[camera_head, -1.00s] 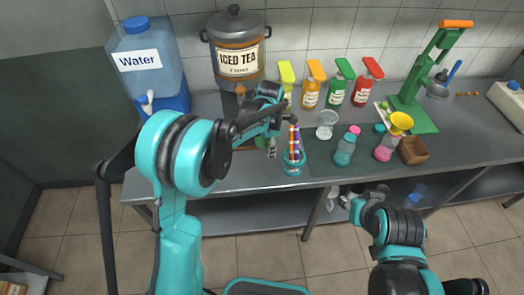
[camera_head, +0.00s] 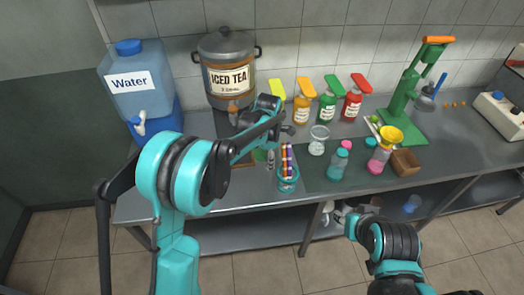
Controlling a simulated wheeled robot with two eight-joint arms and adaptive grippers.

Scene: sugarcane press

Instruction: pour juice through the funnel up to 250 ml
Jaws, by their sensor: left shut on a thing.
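The yellow funnel (camera_head: 390,136) sits by the top of a bottle with pink content (camera_head: 378,161), right of centre on the counter. My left gripper (camera_head: 288,130) is above the counter, left of a clear glass vessel (camera_head: 319,141). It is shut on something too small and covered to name. Whether the glass vessel touches it, I cannot tell. A teal bottle with a pink cap (camera_head: 338,164) stands between the glass vessel and the funnel. My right gripper (camera_head: 337,214) is low, in front of the counter, and its fingers are unclear. Any 250 ml mark is too small to read.
A teal cup of coloured sticks (camera_head: 288,182) stands near the front edge. Yellow, orange, green and red bottles (camera_head: 352,104) stand behind. A water jug (camera_head: 141,90) and iced tea pot (camera_head: 228,75) are left. A green press (camera_head: 405,110) and brown bowl (camera_head: 406,162) are right.

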